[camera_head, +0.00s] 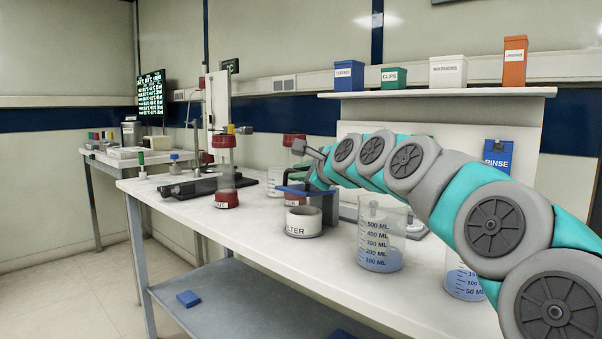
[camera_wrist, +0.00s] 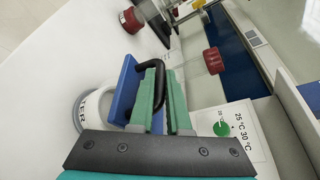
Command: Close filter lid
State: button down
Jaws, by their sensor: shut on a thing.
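The white filter cup (camera_head: 303,221), labelled "FILTER", stands on the bench with its rim open to view. The blue filter lid (camera_head: 291,190) is raised above the cup, apart from its rim; its exact tilt is hard to tell. In the wrist view, the lid (camera_wrist: 122,92) shows edge-on beside the white cup (camera_wrist: 85,112), with a black handle (camera_wrist: 157,72) on it. My gripper (camera_wrist: 163,85) has its green fingers shut on this handle. In the head view, my gripper (camera_head: 314,177) is at the lid, partly hidden by my arm.
A beaker (camera_head: 381,238) stands right of the filter, near my arm. A red-capped column (camera_head: 226,170) stands to the left, and another red-capped column (camera_head: 294,150) stands behind. A white unit with a green knob (camera_wrist: 221,129) is close beside my gripper. The bench's front left is clear.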

jog(key=shift+s+f, duration=0.1)
jog(key=shift+f, duration=0.25)
jog(key=shift+s+a+f+n+b, duration=0.1)
jog(key=shift+a+f+n+b, duration=0.05)
jog(key=shift+f+n+b, duration=0.2)
jog(key=c, duration=0.9)
grip_release()
jog(key=shift+s, duration=0.1)
jog(key=shift+v, duration=3.85)
jog(key=shift+f, duration=0.15)
